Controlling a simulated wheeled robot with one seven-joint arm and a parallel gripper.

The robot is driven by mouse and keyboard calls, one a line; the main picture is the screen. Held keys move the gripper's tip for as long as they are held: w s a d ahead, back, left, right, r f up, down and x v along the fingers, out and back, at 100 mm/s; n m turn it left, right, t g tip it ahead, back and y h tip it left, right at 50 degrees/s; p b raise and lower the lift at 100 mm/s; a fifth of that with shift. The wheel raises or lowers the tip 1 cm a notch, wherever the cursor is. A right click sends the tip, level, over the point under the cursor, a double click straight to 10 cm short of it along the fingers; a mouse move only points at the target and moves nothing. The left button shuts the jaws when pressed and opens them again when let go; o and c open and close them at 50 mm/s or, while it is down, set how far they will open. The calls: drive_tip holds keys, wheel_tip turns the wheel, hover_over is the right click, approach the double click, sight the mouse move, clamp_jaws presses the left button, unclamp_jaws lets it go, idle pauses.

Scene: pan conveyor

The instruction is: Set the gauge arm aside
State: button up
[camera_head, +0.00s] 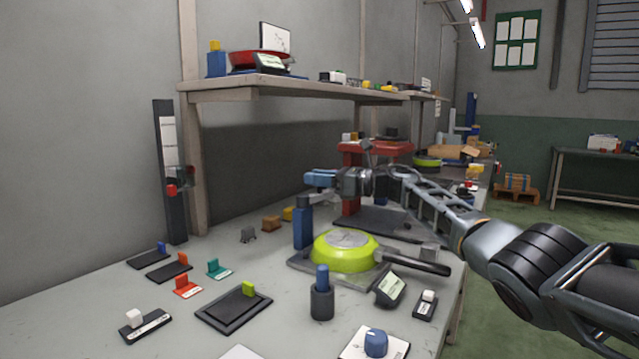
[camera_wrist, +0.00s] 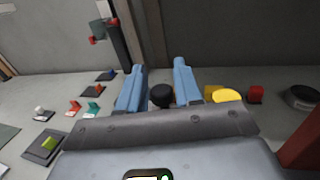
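A lime-green pan (camera_head: 344,252) lies bottom up on a dark fixture plate (camera_head: 301,261), its dark handle (camera_head: 415,262) pointing right. A blue post (camera_head: 303,228) stands at the plate's left back corner; I take it as the gauge arm's stand. Its top is partly hidden by my gripper, and I cannot make out the arm clearly. My gripper (camera_head: 320,179) is just above the post, blue fingers pointing left. In the wrist view my gripper (camera_wrist: 160,80) has its fingers apart. A black round knob (camera_wrist: 161,95) shows between them, with gaps on both sides.
A red press (camera_head: 375,148) stands behind the pan. A blue-handled holder (camera_head: 322,298), a small display (camera_head: 390,289) and a blue knob on a white plate (camera_head: 375,343) stand in front. Small coloured stands and a black tray (camera_head: 233,308) are at left. A shelf (camera_head: 290,88) hangs above.

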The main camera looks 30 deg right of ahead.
drive_tip(key=shift+o, duration=1)
drive_tip(key=shift+f, duration=0.15)
drive_tip(key=shift+s+d+f, duration=0.15)
drive_tip(key=shift+s+d, duration=0.05)
drive_tip(key=v, duration=0.7)
drive_tip(key=shift+p, duration=0.35)
drive_tip(key=shift+s+d+r, duration=0.1)
drive_tip(key=shift+s+r, duration=0.05)
drive_tip(key=shift+r, duration=0.1)
